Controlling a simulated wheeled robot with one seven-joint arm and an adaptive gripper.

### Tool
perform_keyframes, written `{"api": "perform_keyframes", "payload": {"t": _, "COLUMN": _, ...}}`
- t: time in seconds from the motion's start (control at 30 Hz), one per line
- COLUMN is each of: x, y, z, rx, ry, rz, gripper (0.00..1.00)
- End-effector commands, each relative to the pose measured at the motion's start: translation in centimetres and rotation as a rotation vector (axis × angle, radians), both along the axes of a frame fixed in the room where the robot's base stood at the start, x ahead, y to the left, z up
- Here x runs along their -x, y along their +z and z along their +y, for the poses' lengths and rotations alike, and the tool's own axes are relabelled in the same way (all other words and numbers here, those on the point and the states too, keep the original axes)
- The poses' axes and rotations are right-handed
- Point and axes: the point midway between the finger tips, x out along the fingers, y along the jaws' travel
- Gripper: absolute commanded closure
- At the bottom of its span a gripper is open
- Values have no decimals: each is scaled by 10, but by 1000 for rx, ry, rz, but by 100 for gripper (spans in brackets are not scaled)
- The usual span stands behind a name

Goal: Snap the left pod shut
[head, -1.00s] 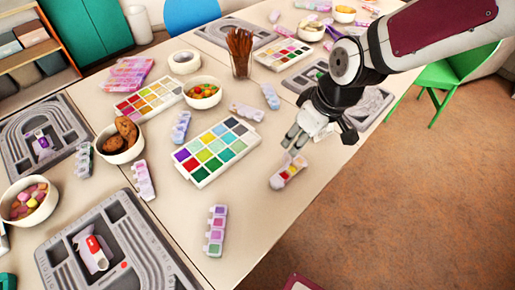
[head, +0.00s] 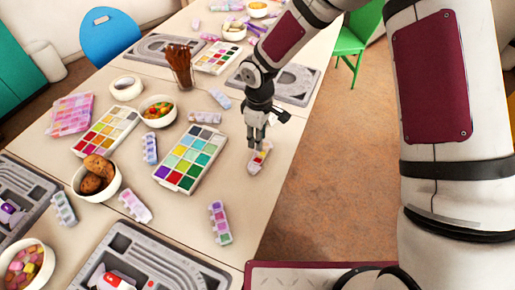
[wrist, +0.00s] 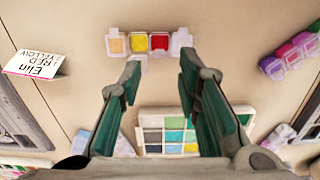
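A small white paint strip (wrist: 148,43) lies on the table below the far end of my fingers in the wrist view. Its row shows a peach pod at the left (wrist: 116,44), a yellow and a red pod, and a whitish one at the right. A pale flap (wrist: 137,62) sticks out beside the yellow pod. Whether the left pod's lid is up is unclear. The strip also shows in the head view (head: 259,160). My gripper (wrist: 160,66) is open and empty, fingers wide apart; in the head view it (head: 257,143) points down just above the strip.
A paint palette (head: 189,158) lies left of the strip. Other pod strips (head: 220,222), bowls (head: 158,110) and grey trays (head: 130,258) stand around. A name card (wrist: 36,65) stands left in the wrist view. The table edge is close to the strip's right.

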Motion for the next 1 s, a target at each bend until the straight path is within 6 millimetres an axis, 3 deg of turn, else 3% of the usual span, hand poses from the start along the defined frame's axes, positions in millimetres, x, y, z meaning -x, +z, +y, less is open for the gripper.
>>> {"api": "perform_keyframes", "payload": {"t": 0.1, "x": 2, "y": -23, "z": 1, "rx": 1, "ry": 2, "rz": 4, "gripper": 69}}
{"api": "perform_keyframes", "payload": {"t": 0.3, "x": 1, "y": -48, "z": 0, "rx": 1, "ry": 2, "rz": 1, "gripper": 69}}
{"api": "perform_keyframes", "payload": {"t": 0.73, "x": 0, "y": -58, "z": 1, "rx": -1, "ry": 1, "rz": -1, "gripper": 69}}
{"api": "perform_keyframes", "payload": {"t": 0.77, "x": 0, "y": -58, "z": 1, "rx": -1, "ry": 1, "rz": -1, "gripper": 71}}
{"api": "perform_keyframes", "payload": {"t": 0.9, "x": 0, "y": -58, "z": 1, "rx": -1, "ry": 1, "rz": -1, "gripper": 100}}
{"api": "perform_keyframes", "payload": {"t": 1.0, "x": 0, "y": -58, "z": 1, "rx": -1, "ry": 1, "rz": 0, "gripper": 100}}
